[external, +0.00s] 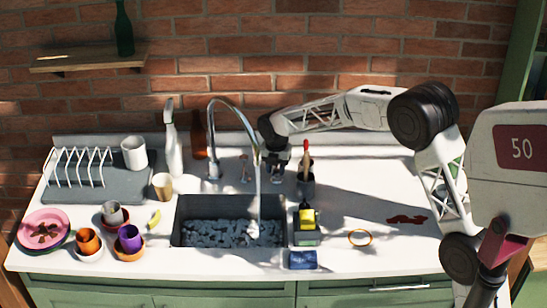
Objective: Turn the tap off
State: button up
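The chrome tap (212,130) stands behind the dark sink (184,222), its high curved spout arching over the basin. A thin stream of water (257,205) runs from the spout into the sink, where the surface looks pale and churned. A small fitting (245,168) stands on the counter right of the tap's base; I cannot tell whether it is the tap's handle. My gripper (275,170) points down behind the sink, just right of the spout and stream. Its fingers are small and dark here, so their opening and any contact are unclear.
A utensil pot (306,186) stands close right of my gripper. A white spray bottle (173,145) and beige cup (162,187) stand left of the tap. A yellow-topped item (307,220) and blue sponge (302,260) are right of the sink. The right counter is mostly clear.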

jog(key=shift+c, duration=0.4)
jog(key=c, duration=0.5)
jog(key=shift+a+m, duration=0.2)
jog(key=shift+m, duration=2)
jog(key=o, duration=0.6)
